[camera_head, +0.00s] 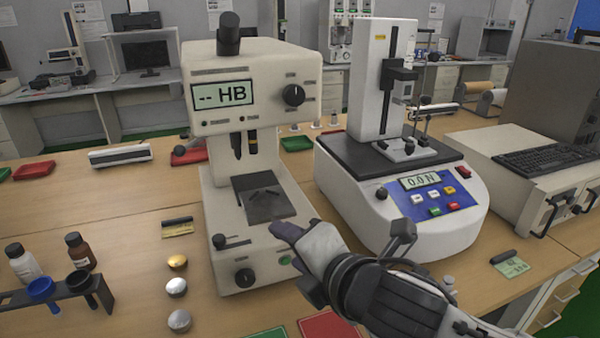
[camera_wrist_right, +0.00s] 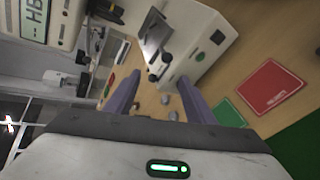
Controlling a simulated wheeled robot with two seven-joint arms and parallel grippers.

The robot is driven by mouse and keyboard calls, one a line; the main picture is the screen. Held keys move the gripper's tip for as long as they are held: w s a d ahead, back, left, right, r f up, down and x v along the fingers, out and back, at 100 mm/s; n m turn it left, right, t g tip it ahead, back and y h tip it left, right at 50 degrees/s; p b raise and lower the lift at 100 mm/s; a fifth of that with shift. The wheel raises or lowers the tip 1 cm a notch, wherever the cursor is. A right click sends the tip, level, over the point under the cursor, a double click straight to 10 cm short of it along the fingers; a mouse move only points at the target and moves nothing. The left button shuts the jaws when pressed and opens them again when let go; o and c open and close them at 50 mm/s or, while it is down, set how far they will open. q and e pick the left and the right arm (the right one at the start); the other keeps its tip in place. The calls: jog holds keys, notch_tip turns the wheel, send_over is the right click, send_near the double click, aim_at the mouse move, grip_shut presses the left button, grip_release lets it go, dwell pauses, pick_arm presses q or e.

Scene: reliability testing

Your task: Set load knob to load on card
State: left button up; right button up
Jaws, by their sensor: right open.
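The cream hardness tester (camera_head: 250,140) stands left of centre in the head view, its display (camera_head: 223,95) reading "-- HB". I cannot read which is the load knob. A small yellow card (camera_head: 177,228) with a black holder lies left of the tester; its text is too small to read. My right gripper (camera_head: 290,231) is at the base's right side, open and empty. It also shows in the wrist view (camera_wrist_right: 160,80). My left gripper is out of view.
A force tester (camera_head: 430,205) reading "0.0 N" stands close behind my right arm. Green and red mats (camera_wrist_right: 270,86) lie at the front edge. A second card (camera_head: 511,265) lies right.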

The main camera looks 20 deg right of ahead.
jog(key=w+d+r+n+t, duration=0.2)
jog(key=w+r+n+t, duration=0.15)
jog(key=r+n, duration=0.65)
jog(key=n+t+h, duration=0.2)
jog(key=n, duration=0.2)
send_near(296, 95)
jog(key=w+p, duration=0.1)
jog(key=w, duration=0.6)
jog(key=shift+w+a+r, duration=0.1)
jog(key=shift+w+r, duration=0.05)
jog(key=shift+w, duration=0.2)
jog(key=c, duration=1.1)
jog(key=shift+o, duration=0.2)
